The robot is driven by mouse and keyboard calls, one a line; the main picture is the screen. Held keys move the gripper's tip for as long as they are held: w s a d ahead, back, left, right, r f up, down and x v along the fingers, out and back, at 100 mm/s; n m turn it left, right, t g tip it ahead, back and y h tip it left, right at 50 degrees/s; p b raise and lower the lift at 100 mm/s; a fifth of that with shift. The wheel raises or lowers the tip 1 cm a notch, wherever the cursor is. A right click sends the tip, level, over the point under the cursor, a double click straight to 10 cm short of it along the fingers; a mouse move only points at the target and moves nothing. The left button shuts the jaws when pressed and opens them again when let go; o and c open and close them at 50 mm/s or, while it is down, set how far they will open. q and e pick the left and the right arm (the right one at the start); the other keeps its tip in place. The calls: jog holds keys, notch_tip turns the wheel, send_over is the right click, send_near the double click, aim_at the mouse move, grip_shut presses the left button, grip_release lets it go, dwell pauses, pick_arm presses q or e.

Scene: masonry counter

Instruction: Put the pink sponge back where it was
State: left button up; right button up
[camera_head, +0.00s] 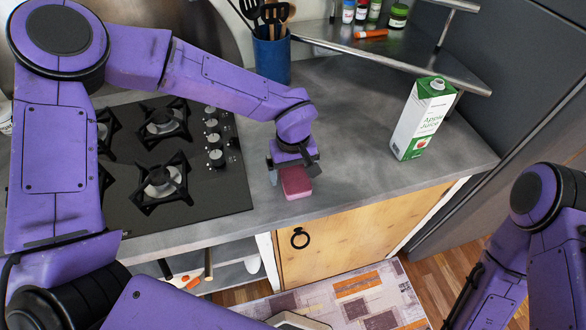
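The pink sponge (297,184) is at the front part of the grey counter, below my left gripper. My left gripper (292,171) points down over it, with its fingers spread to either side of the sponge. A small gap shows between the left finger and the sponge; the right finger is close to the sponge's other side, and contact there is unclear. The sponge's underside is hidden, so I cannot tell whether it rests fully on the counter. My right arm shows at the lower right, but its gripper is out of view.
A black gas hob (170,205) is on the left. A blue utensil holder (272,60) stands at the back. An apple juice carton (420,120) stands to the right, below a metal shelf (390,62) with jars. The counter between the sponge and carton is clear.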

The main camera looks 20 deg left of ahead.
aim_at(293, 172)
pick_arm(q)
jog(key=shift+w, duration=0.1)
jog(key=shift+r, duration=0.4)
notch_tip(293, 172, up, 11)
jog(key=shift+r+b, duration=0.2)
jog(key=shift+b, duration=0.15)
